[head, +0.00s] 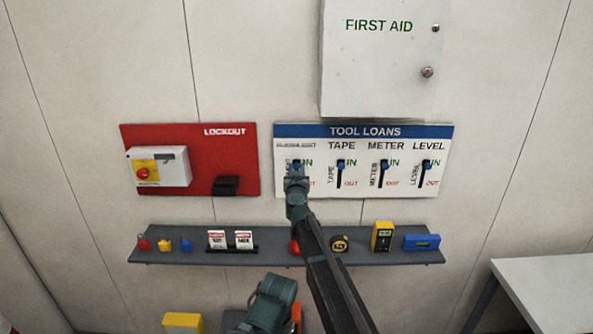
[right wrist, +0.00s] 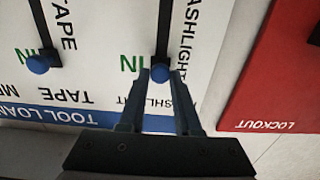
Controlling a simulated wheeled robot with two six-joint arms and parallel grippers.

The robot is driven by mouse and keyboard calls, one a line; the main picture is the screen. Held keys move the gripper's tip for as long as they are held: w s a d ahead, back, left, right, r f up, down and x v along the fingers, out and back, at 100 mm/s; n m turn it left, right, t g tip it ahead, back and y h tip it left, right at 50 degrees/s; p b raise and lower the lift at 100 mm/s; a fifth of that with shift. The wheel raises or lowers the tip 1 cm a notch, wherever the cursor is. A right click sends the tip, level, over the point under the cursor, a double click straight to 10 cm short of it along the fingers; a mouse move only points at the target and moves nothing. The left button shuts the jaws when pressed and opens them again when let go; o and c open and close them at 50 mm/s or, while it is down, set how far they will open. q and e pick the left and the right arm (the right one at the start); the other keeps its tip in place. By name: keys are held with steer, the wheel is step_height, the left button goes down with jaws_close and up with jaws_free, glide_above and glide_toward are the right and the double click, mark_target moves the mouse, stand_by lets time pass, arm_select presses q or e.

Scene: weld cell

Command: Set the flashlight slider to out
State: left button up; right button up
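The tool loans board (head: 448,160) hangs on the wall, with several vertical sliders with blue knobs. The flashlight slider is the leftmost; its blue knob (right wrist: 160,73) sits at the IN end of its black slot (right wrist: 164,30). My right gripper (head: 297,168) is at this knob and covers much of the slider in the head view. In the right wrist view my right gripper (right wrist: 161,76) has one finger on each side of the knob, and they appear to touch it. My left gripper does not show.
The tape (head: 341,163), meter (head: 385,166) and level (head: 427,164) knobs are also at IN. A red lockout board (head: 215,150) is to the left. A grey shelf (head: 200,257) with small items runs below; a first aid cabinet (head: 375,65) is above.

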jaws_close()
stand_by(1.0)
